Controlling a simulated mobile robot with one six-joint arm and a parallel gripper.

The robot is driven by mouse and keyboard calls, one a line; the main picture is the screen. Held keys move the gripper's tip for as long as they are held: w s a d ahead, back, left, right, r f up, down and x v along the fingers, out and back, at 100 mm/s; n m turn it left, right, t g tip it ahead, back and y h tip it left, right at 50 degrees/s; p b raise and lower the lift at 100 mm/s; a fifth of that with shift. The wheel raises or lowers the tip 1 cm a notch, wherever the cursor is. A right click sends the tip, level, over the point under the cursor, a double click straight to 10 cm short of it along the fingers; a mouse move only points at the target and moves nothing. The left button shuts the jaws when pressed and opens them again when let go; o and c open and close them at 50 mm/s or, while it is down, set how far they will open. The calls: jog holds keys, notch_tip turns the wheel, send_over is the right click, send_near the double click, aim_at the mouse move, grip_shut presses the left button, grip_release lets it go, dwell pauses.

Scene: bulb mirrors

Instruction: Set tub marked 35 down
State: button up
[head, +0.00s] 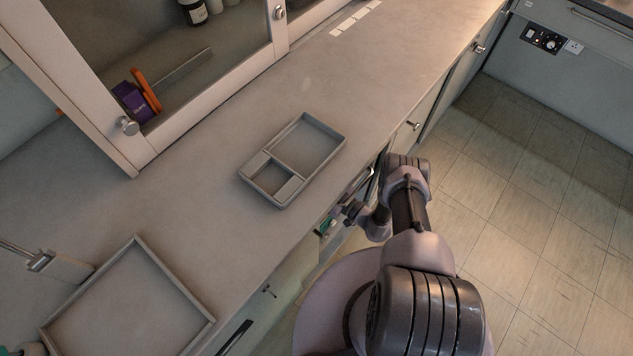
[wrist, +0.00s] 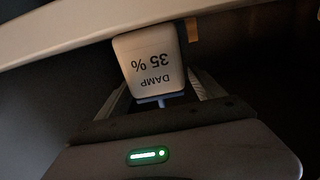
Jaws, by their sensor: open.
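The tub marked 35 (wrist: 150,62) is a pale, rounded block lettered "DAMP 35 %", upside down in the wrist view. It sits in a dark space under a pale edge. My gripper (wrist: 163,95) is open, with its fingers reaching toward the tub on either side of its lower end. I cannot tell whether a finger touches it. What the tub rests on is too dark to see. In the head view my arm reaches down to the front of the counter, and the tub is not visible there.
A grey divided tray (head: 322,121) lies on the counter (head: 230,225). A larger square tray (head: 176,283) lies at the lower left. A glass-fronted cabinet (head: 150,168) stands at the back, with a purple box (head: 132,102) inside. Tiled floor (head: 520,200) is clear at right.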

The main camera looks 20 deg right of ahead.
jog(key=shift+r, duration=0.15)
jog(key=p+v, duration=0.2)
jog(key=v, duration=1)
